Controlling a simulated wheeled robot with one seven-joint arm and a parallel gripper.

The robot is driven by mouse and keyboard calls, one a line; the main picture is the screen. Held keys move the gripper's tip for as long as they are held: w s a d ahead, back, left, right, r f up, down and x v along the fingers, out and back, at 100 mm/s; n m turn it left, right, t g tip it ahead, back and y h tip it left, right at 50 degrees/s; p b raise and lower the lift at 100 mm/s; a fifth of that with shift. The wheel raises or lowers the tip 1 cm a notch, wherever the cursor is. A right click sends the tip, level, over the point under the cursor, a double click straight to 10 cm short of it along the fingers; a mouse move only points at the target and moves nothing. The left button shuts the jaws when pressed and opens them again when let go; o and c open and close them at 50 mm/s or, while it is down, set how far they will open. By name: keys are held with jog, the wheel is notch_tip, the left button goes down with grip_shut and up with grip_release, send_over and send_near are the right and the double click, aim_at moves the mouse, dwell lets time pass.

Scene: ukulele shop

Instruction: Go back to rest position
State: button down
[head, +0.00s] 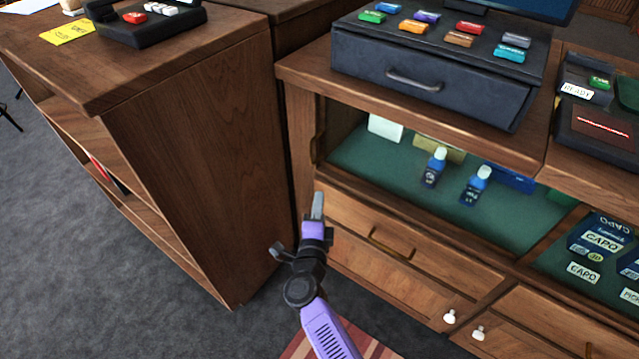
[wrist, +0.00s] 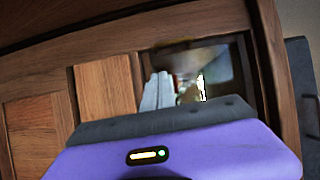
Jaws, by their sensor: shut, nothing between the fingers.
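My gripper (head: 317,207) is shut and empty at the end of my purple arm. In the head view it is in front of the wooden cabinet (head: 360,213), near the left end of the open green-lined shelf. In the wrist view the closed grey fingers (wrist: 157,92) point toward the cabinet's wooden front and a blurred opening. I cannot tell the exact gap between the fingertips and the wood.
Two blue bottles (head: 434,167) (head: 475,185) stand on the green shelf. A dark drawer unit (head: 425,85) sits on the cabinet top. A wooden counter (head: 200,170) stands close on the left. Grey carpet (head: 100,290) is open at lower left.

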jog(key=s+a+r+n+t+y, duration=0.2)
jog(key=s+r+n+t+y, duration=0.25)
jog(key=r, duration=0.45)
jog(key=s+d+r+n+g+p, duration=0.2)
jog(key=s+d+r+n, duration=0.2)
jog(key=s, duration=1.1)
jog(key=s+d+r+n+g+h+p, duration=0.1)
jog(key=s+d+r+n+g+p, duration=0.1)
jog(key=s+d, duration=0.8)
jog(key=s+d+r+n+g+h+p, duration=0.1)
jog(key=s+d+r+n+g+p, duration=0.2)
jog(key=s, duration=1.6)
jog(key=d+r+n+p, duration=0.1)
jog(key=d+r+n, duration=0.3)
jog(key=n, duration=0.1)
jog(key=shift+s, duration=0.35)
jog(key=shift+d+r+n, duration=0.1)
jog(key=shift+d+n, duration=0.05)
jog(key=shift+n, duration=0.1)
